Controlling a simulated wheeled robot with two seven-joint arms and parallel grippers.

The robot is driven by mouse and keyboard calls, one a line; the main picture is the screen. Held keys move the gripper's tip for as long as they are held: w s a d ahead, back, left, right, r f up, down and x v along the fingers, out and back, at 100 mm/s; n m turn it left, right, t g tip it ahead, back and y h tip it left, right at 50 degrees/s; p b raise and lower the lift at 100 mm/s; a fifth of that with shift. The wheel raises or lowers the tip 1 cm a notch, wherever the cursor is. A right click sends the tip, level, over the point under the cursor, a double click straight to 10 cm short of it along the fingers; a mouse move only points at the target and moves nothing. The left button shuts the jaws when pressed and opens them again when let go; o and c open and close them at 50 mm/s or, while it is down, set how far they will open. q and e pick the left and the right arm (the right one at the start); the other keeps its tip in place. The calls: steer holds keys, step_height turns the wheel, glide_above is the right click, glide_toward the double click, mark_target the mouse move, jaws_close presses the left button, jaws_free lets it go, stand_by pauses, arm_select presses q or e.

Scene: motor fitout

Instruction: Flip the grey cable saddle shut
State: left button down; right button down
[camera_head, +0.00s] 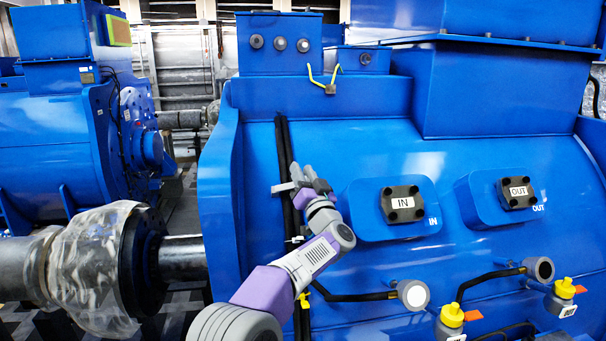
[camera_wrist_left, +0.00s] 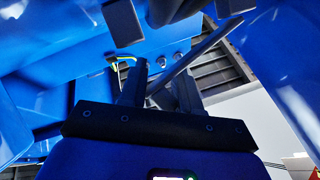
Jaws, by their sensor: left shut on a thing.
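The grey cable saddle (camera_head: 282,187) shows as a small grey bar across the black cables (camera_head: 284,145) on the blue motor housing. My left gripper (camera_head: 303,175) is at the saddle, just right of the cables, and is shut on it. In the left wrist view a slanting grey bar (camera_wrist_left: 207,48), which looks like the saddle's flap, runs between the fingers of my left gripper (camera_wrist_left: 163,78). The fingers hide part of the saddle, so I cannot tell how far its flap stands open. My right gripper is not in view.
The IN cover (camera_head: 402,204) and OUT cover (camera_head: 517,193) stick out right of my left gripper. Below are round grey fittings (camera_head: 414,294) and yellow-capped parts (camera_head: 452,316). A yellow-green wire (camera_head: 322,80) hangs above. A shaft (camera_head: 182,257) lies at the left.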

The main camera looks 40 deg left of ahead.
arm_select(q)
steer(key=shift+w+d+r, duration=0.15)
steer(key=shift+d+r, duration=0.05)
steer(key=shift+r, duration=0.05)
stand_by(1.7)
stand_by(0.4)
steer(key=c, duration=1.2)
jaws_free()
steer(key=shift+o, duration=1.2)
steer(key=shift+w, duration=0.15)
steer(key=shift+w+d+f, duration=0.15)
steer(key=shift+f, duration=0.05)
steer(key=shift+s+d+f+b, duration=0.2)
steer(key=shift+s+f+b, duration=0.1)
steer(key=shift+s, duration=0.05)
steer(key=b+v, duration=0.2)
steer(key=v, duration=0.4)
steer(key=shift+d, duration=0.35)
